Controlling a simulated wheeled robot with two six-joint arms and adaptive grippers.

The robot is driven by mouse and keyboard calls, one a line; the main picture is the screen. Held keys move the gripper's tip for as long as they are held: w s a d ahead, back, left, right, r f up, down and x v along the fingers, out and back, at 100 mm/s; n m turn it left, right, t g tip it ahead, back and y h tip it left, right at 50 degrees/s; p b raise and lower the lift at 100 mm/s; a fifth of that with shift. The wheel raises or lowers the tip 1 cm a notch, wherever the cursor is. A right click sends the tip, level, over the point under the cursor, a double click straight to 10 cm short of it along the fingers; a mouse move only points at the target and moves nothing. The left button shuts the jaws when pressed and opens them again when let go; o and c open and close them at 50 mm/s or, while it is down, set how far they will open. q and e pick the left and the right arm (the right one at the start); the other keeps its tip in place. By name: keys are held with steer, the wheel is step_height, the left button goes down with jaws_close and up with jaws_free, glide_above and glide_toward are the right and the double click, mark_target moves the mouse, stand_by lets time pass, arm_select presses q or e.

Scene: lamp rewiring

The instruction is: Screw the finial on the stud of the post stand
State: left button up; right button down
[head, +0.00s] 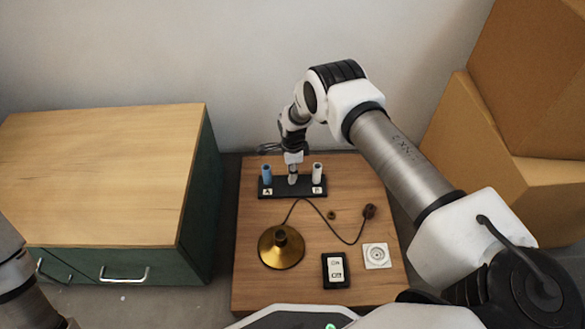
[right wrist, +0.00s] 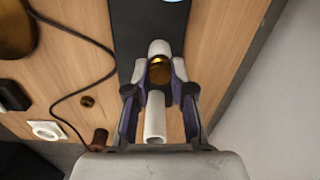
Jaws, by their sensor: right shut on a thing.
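The post stand (head: 279,193) is a black bar on the wooden board, with a blue post (head: 266,173) by label A and a white post (head: 317,172) by label B. A pale middle post (head: 293,180) stands between them. My right gripper (head: 293,162) points down over the middle post. In the right wrist view my right gripper (right wrist: 160,82) is shut on the brass finial (right wrist: 159,70). The finial overlaps the end of the middle post (right wrist: 159,47); whether it sits on the stud is hidden. The finial cannot be made out in the head view. My left gripper is out of view.
The B post (right wrist: 155,118) stands close between my finger linkages in the wrist view. A brass lamp base (head: 281,247) with a dark cord, a switch (head: 335,270), a white outlet (head: 376,256) and a small brown ring (head: 332,215) lie nearer. A cabinet (head: 110,170) stands left, cardboard boxes (head: 500,170) right.

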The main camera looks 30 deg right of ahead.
steer(key=m, duration=0.2)
steer(key=shift+m, duration=0.4)
steer(key=m, duration=0.2)
steer(key=shift+m, duration=0.4)
steer(key=m, duration=0.5)
steer(key=shift+p, duration=0.35)
steer(key=c, duration=0.9)
jaws_free()
